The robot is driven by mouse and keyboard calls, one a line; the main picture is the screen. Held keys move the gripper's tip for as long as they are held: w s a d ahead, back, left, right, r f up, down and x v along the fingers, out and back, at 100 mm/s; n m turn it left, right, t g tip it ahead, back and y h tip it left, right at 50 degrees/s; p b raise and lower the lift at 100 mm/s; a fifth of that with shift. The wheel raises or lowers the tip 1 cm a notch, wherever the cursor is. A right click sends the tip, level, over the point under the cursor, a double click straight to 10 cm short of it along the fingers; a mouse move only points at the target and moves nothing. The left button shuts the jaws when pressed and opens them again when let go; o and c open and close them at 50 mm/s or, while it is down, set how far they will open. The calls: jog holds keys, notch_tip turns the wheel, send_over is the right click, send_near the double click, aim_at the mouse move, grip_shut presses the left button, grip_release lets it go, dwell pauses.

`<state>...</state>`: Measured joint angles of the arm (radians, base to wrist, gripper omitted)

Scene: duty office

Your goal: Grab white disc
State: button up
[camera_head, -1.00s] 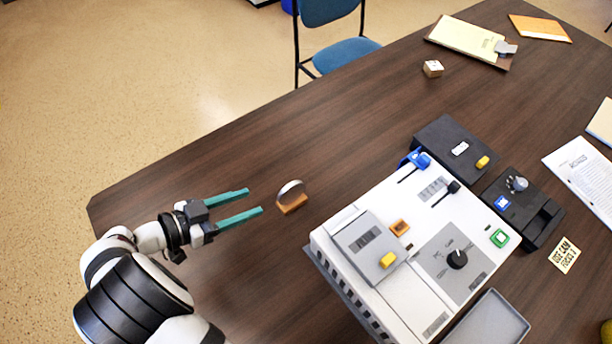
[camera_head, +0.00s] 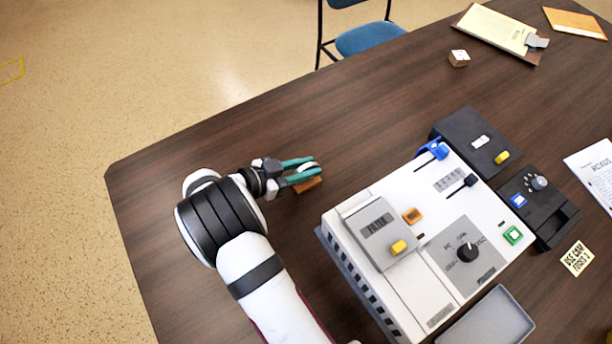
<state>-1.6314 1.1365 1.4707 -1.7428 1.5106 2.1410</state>
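The white disc (camera_head: 307,166) stands upright on a small orange-brown wooden block (camera_head: 308,185) on the dark table, left of the white console. My gripper (camera_head: 307,167) comes from the left, with its two teal fingers on either side of the disc. The fingers are close together and appear shut on it. Only a pale strip of the disc shows between them; the rest is hidden. The block beneath is partly covered by the near finger and seems to rest on the table.
A white console (camera_head: 440,240) with knobs and buttons stands to the right, with black control boxes (camera_head: 540,205) beside it. A grey tray (camera_head: 490,318) is at the front. A small cube (camera_head: 459,58) and a clipboard (camera_head: 497,32) lie farther back. The table behind the disc is clear.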

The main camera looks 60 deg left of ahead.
grip_shut()
dwell(1.1)
